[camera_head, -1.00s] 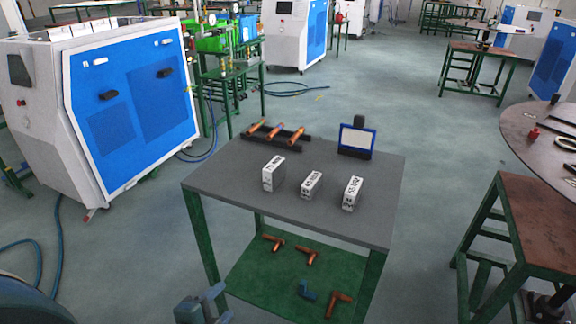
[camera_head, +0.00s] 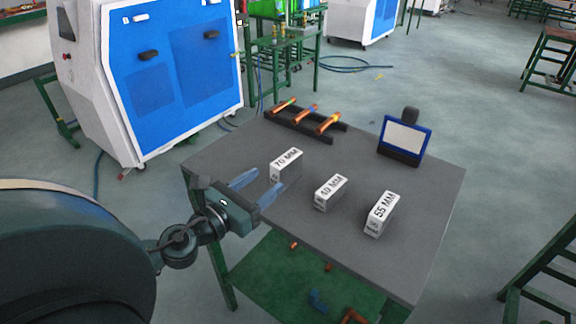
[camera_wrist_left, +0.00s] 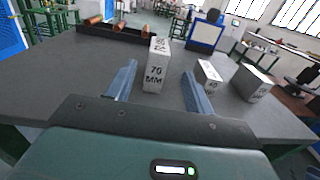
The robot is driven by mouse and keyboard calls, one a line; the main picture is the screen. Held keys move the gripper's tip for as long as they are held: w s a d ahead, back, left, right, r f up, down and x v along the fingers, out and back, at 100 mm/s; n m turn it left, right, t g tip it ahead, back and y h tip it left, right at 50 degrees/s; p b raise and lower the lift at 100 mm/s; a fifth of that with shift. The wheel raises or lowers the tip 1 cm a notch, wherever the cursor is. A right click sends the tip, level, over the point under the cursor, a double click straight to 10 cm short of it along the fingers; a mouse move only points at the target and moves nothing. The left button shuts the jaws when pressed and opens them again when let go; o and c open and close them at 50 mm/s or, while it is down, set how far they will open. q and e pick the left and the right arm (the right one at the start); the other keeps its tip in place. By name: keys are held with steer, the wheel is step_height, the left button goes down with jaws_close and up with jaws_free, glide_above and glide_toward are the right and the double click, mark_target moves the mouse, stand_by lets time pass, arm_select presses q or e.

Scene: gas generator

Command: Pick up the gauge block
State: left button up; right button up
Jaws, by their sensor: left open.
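Three grey gauge blocks with white labelled tops stand apart in a row on the grey table (camera_head: 225,155). The 70 MM block (camera_head: 286,165) is at the left, the 40 MM block (camera_head: 331,193) in the middle, and the 55 MM block (camera_head: 380,214) at the right. My left gripper (camera_head: 257,185) is open and empty at the table's left edge, its fingers pointing toward the 70 MM block. In the left wrist view the 70 MM block (camera_wrist_left: 157,66) shows ahead between the fingertips of the gripper (camera_wrist_left: 160,82). My right gripper is not in view.
A dark rack (camera_head: 310,125) with copper pipes lies at the table's back. A blue-framed display (camera_head: 405,137) stands at the back right. Copper and blue fittings lie on the green lower shelf (camera_head: 280,275). A large blue-and-white machine (camera_head: 160,75) stands at the left.

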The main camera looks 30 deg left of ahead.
mark_target(287, 163)
arm_select(q)
steer(key=shift+w+d+f+p, duration=0.15)
steer(key=shift+w+p, duration=0.15)
steer(key=shift+w, duration=1.2)
steer(key=shift+w+d+r+p, duration=0.15)
steer(key=shift+w+p, duration=0.1)
steer(key=shift+w, duration=1.2)
steer(key=shift+w+d+f+p, duration=0.15)
steer(key=shift+w+p, duration=0.15)
steer(key=shift+w, duration=1.2)
jaws_close()
